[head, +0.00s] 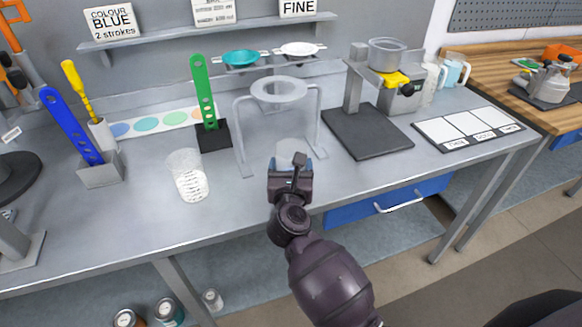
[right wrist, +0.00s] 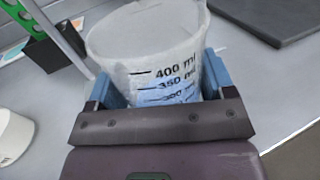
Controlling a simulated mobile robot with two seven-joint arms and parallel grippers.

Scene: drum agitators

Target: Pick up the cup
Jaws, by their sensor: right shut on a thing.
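My right gripper (head: 290,176) is shut on a clear measuring cup with black millilitre marks. The cup (right wrist: 150,50) stands between its blue fingers in the right wrist view, and its marks up to 400 ml show. In the head view only the upper part of this cup (head: 291,149) shows behind the gripper, at the front of a grey ring stand (head: 279,90). I cannot tell whether its base touches the table. Another clear graduated cup (head: 188,177) stands upright on the table to the left, apart from the gripper. My left gripper is not in view.
The ring stand's legs are close to the held cup. A green strip in a black holder (head: 212,135) and a blue strip in a grey holder (head: 101,170) stand left. A dark pad (head: 367,131) lies right. The table front (head: 235,205) is clear.

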